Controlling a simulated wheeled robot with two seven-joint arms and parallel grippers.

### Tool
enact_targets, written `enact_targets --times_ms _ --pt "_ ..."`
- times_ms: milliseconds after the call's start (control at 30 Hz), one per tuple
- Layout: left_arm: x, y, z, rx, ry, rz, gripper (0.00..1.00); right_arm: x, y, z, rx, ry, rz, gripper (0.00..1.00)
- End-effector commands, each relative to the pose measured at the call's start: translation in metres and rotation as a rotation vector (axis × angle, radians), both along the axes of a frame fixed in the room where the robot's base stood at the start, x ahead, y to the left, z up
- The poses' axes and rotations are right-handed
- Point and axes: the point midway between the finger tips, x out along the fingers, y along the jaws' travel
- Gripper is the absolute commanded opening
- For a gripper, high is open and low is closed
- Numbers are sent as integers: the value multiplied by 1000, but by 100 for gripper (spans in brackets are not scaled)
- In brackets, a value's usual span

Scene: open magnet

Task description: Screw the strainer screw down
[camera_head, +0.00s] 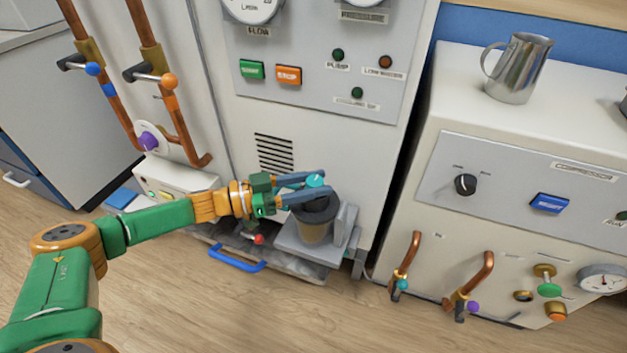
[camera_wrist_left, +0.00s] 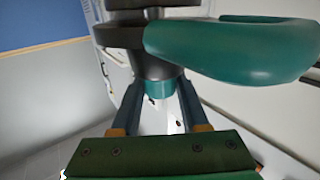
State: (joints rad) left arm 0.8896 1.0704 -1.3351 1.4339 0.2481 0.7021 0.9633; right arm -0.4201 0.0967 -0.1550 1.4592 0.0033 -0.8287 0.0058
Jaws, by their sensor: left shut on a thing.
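The strainer screw shows as a small teal knob (camera_head: 316,179) on top of a dark-capped, brownish cylindrical strainer (camera_head: 316,228). The strainer stands upright on a grey bracket at the foot of the cabinet. My left gripper (camera_head: 312,186) reaches in from the left, with its blue-grey fingers on either side of the knob, shut on it. In the left wrist view, my left gripper (camera_wrist_left: 160,92) has its fingers around a teal collar (camera_wrist_left: 158,89) below a dark body, and a large teal curved part lies close to the camera. My right gripper is not in view.
The tall cabinet (camera_head: 240,115) with buttons and a vent stands right behind the strainer. A blue handle (camera_head: 237,261) sticks out low in front. The floor in front is clear.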

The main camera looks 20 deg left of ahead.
Motion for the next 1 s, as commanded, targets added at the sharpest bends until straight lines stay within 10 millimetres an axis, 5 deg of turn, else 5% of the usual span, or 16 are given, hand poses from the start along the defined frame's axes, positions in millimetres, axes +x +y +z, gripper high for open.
enact_targets --times_ms 500,533,600,1000 --pt "0 -1 1 -6 -2 -18 0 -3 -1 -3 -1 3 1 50" --pt "0 -1 1 -6 -2 -18 52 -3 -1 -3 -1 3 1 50" --pt "0 -1 1 -6 -2 -18 71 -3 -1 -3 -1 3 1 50" --pt "-7 12 1 -2 1 -13 74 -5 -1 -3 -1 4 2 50"
